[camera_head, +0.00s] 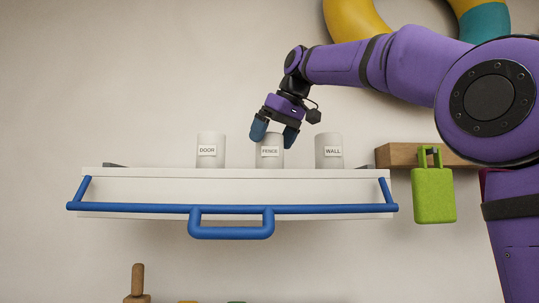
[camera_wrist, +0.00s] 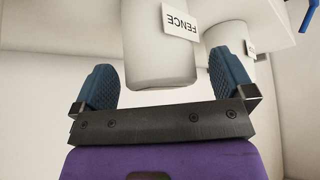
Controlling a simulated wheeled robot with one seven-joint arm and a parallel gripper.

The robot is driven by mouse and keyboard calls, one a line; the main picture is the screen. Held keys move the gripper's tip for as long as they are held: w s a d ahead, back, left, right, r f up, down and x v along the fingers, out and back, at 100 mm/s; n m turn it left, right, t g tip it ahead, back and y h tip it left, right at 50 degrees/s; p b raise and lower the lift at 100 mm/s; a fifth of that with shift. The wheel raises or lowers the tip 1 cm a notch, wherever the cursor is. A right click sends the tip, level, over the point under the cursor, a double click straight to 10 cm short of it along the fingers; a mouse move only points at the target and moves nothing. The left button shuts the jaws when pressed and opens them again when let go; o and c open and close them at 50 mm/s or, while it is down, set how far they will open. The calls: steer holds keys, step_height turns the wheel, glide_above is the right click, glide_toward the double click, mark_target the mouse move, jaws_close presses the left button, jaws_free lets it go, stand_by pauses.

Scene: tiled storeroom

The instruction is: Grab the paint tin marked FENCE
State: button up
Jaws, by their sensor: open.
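Three pale grey tins stand in a row on a white shelf (camera_head: 140,184). The tin marked FENCE (camera_head: 269,158) is in the middle, between the one marked DOOR (camera_head: 210,158) on the left and the one marked WALL (camera_head: 329,159) on the right. My gripper (camera_head: 274,138) is open at the top of the FENCE tin, and its fingers hide part of the rim. In the wrist view the FENCE tin (camera_wrist: 158,50) lies between the two spread fingers (camera_wrist: 168,82), with a gap visible on each side.
A blue rail (camera_head: 320,209) with a handle runs along the shelf front. A green padlock-shaped block (camera_head: 433,195) hangs right of the shelf by a wooden ledge (camera_head: 398,155). Another labelled tin (camera_wrist: 233,38) stands close beside in the wrist view.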

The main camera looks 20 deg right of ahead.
steer(key=shift+x, duration=1.1)
steer(key=c, duration=1.2)
steer(key=shift+r, duration=0.1)
steer(key=shift+c, duration=0.2)
